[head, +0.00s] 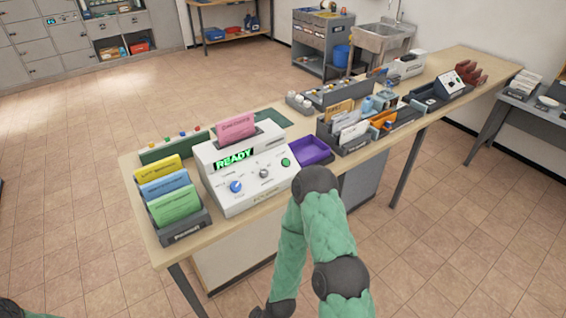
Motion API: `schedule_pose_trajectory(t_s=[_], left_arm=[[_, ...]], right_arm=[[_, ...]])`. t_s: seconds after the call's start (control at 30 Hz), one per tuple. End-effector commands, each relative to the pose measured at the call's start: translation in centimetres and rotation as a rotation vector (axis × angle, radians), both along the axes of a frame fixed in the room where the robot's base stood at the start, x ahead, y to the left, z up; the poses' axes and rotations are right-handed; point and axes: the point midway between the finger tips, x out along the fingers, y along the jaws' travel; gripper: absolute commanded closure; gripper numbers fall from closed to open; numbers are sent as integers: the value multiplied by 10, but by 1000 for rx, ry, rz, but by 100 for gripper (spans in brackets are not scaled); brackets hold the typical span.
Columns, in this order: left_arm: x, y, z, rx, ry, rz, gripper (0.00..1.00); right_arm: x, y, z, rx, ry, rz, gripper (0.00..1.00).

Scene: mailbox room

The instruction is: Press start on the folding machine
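The white folding machine (246,165) stands on the near left part of the long wooden table. Its display (234,159) reads READY in green. A pink sheet (236,127) stands upright in its top. Its sloped front panel carries a blue knob (236,186), a smaller grey knob (264,173) and a round green button (285,162) at the right. My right arm is bent in front of the table, right of the machine, and its lower end runs off the bottom edge. Only a bit of my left arm shows at the bottom left corner.
A grey rack (184,229) with yellow, blue and green cards stands left of the machine. A purple tray (312,150) lies right of it, close to my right arm. Organizers (351,141) with envelopes stand farther right. The tiled floor in front is clear.

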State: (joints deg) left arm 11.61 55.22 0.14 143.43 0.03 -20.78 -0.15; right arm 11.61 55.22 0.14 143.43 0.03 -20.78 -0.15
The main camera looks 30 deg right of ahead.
Motion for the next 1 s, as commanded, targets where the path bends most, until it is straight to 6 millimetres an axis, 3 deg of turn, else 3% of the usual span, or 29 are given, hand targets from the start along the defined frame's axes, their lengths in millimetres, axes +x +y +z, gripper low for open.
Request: schedule_pose_trajectory(t_s=[0.47, 0.6, 0.67, 1.0], left_arm=[[0, 0, 0, 0, 0, 0, 60], [0, 0, 0, 0, 0, 0, 60], [0, 0, 0, 0, 0, 0, 60], [0, 0, 0, 0, 0, 0, 60]], right_arm=[[0, 0, 0, 0, 0, 0, 46], [0, 0, 0, 0, 0, 0, 86], [0, 0, 0, 0, 0, 0, 100], [0, 0, 0, 0, 0, 0, 100]])
